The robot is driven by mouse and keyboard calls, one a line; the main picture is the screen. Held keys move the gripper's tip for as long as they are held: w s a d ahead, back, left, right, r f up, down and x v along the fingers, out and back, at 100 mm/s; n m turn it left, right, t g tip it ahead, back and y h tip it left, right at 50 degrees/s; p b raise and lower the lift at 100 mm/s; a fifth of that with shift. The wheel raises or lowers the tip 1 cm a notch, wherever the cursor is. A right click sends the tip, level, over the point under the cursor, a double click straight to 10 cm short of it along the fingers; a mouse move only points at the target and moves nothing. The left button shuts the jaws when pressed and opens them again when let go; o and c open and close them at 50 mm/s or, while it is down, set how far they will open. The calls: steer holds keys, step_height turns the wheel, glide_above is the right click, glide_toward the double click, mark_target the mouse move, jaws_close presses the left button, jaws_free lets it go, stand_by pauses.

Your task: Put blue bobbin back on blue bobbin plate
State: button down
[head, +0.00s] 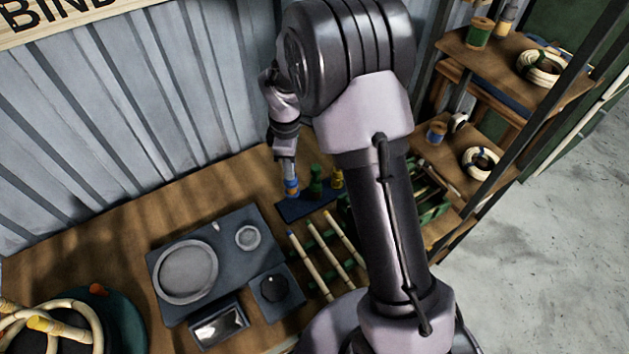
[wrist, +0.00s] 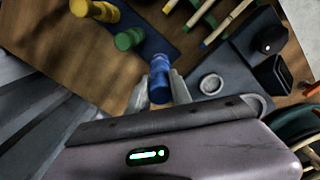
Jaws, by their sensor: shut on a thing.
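My gripper (head: 289,178) is shut on the blue bobbin (head: 291,188), which sits at the left end of the dark blue plate in the head view. In the wrist view the blue bobbin (wrist: 159,83) is between the two fingertips (wrist: 159,92). The dark blue plate (head: 294,211) lies on the bench near the wall; it also shows in the wrist view (wrist: 153,43). I cannot tell whether the bobbin's base touches the plate.
A green bobbin (head: 316,184) and a yellow bobbin (head: 337,179) stand beside it on the plate. Several rattan sticks (head: 318,262) lie in front. A grey burner unit (head: 222,225) is at left. A shelf (head: 520,62) stands at right.

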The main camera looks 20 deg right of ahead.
mark_target(292, 183)
step_height(292, 183, down, 8)
steer(key=shift+w+r+b, duration=0.1)
steer(key=shift+b, duration=0.75)
steer(key=shift+f, duration=0.25)
steer(key=c, duration=1.2)
jaws_free()
steer(key=shift+o, duration=0.2)
steer(key=shift+r, duration=0.15)
